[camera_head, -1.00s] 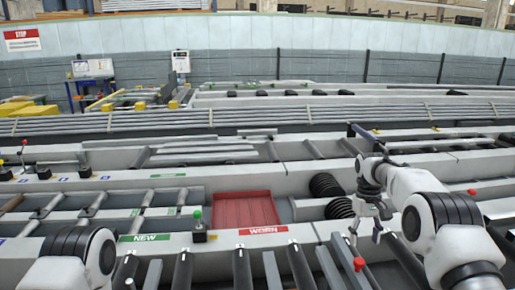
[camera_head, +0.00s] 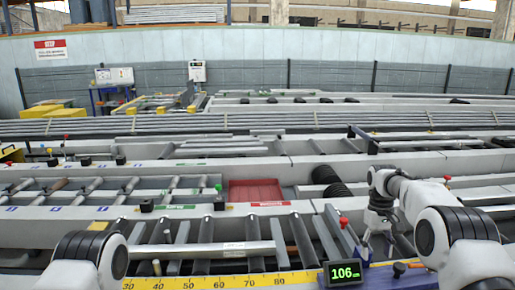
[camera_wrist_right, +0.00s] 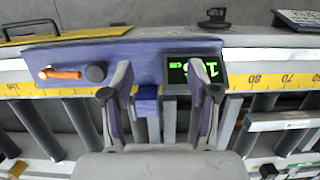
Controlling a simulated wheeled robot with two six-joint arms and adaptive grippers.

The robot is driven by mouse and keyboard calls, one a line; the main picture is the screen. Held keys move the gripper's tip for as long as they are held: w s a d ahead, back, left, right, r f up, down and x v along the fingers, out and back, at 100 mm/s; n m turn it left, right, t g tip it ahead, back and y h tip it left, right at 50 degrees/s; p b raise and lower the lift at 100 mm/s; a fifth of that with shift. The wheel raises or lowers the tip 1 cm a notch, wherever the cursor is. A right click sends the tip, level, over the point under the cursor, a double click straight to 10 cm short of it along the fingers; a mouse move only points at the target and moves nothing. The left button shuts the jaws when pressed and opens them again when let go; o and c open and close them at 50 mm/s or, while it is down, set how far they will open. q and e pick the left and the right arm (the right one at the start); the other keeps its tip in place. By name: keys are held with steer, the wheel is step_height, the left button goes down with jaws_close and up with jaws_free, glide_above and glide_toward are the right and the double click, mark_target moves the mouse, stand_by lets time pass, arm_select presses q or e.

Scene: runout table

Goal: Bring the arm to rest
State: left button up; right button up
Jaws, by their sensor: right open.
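My right arm reaches in from the right in the head view. Its gripper (camera_head: 378,238) points down above the rollers, near the purple stop carriage (camera_head: 385,278). In the right wrist view the two fingers of the gripper (camera_wrist_right: 160,98) stand wide apart with nothing between them held. The carriage (camera_wrist_right: 70,62) lies beyond and below the fingers, with a display (camera_head: 345,272) that reads 106 cm in the head view. My left arm shows only as a link at the lower left; its gripper is out of view.
A yellow scale (camera_head: 200,283) runs along the front edge. A grey bar (camera_head: 205,249) lies across the rollers. Behind are a red tray (camera_head: 255,190) labelled WORN, a green-topped knob (camera_head: 218,188) and a black coil (camera_head: 340,192).

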steer(key=s+a+f+g, duration=0.2)
steer(key=s+a+f, duration=0.1)
steer(key=s+f, duration=0.75)
steer(key=s+a+f+g, duration=0.2)
steer(key=s+f, duration=0.8)
steer(key=f, duration=0.2)
steer(key=s+a+f+t, duration=0.2)
steer(key=s, duration=1.1)
steer(key=s+a+f+t, duration=0.1)
steer(key=s+f, duration=0.1)
steer(key=s, duration=1.1)
steer(key=w+t, duration=0.1)
steer(key=w, duration=0.1)
steer(key=w+m+t, duration=0.1)
steer(key=w+t, duration=0.1)
steer(key=shift+w+d+r, duration=0.1)
steer(key=shift+w+r, duration=0.05)
steer(key=shift+r, duration=0.05)
